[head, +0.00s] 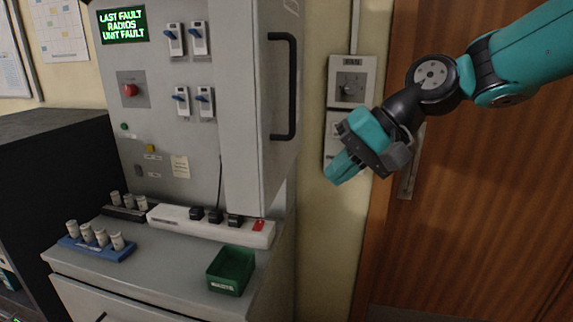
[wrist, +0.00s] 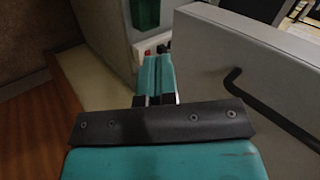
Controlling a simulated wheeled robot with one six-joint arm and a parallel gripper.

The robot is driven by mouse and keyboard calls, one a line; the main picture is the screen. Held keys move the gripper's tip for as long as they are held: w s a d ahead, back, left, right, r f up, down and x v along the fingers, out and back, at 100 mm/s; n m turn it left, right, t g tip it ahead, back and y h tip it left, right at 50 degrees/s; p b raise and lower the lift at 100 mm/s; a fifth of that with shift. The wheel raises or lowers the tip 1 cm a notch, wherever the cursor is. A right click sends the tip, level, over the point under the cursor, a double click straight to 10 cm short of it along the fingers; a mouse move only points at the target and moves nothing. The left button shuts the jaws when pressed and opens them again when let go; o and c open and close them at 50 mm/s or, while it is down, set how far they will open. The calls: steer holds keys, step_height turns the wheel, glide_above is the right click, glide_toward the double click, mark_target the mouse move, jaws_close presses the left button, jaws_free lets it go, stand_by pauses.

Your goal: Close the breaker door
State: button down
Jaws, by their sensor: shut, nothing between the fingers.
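The grey breaker door (head: 272,165) stands swung open, jutting out from the cabinet front. Its face with the long black bar handle (head: 292,85) is turned to the right. In the wrist view the door (wrist: 225,60) fills the right side, with its handle (wrist: 268,108) at the lower right. My gripper (head: 335,178) is shut and empty, to the right of the door on the handle side, apart from it in the head view. In the wrist view its teal fingers (wrist: 156,65) are together, pointing past the door's face.
The cabinet front (head: 150,90) carries several blue-levered switches, a red button and a green-lit display. On the ledge below are a white power strip (head: 185,222), a green bin (head: 231,270) and a blue fuse rack (head: 100,250). A wall switch (head: 351,85) and wooden door (head: 470,200) are behind my arm.

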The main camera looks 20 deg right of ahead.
steer(key=w+d+r+m+t, duration=0.1)
steer(key=w+d+r+m, duration=0.1)
steer(key=w+d, duration=0.15)
steer(key=p, duration=0.4)
glide_toward(273, 188)
steer(key=shift+m+y, duration=0.3)
steer(key=x, duration=0.6)
steer(key=shift+d+f, duration=0.3)
steer(key=shift+f, duration=0.1)
steer(key=shift+w+a+f, duration=0.1)
steer(key=shift+w+a, duration=0.1)
steer(key=shift+a, duration=0.05)
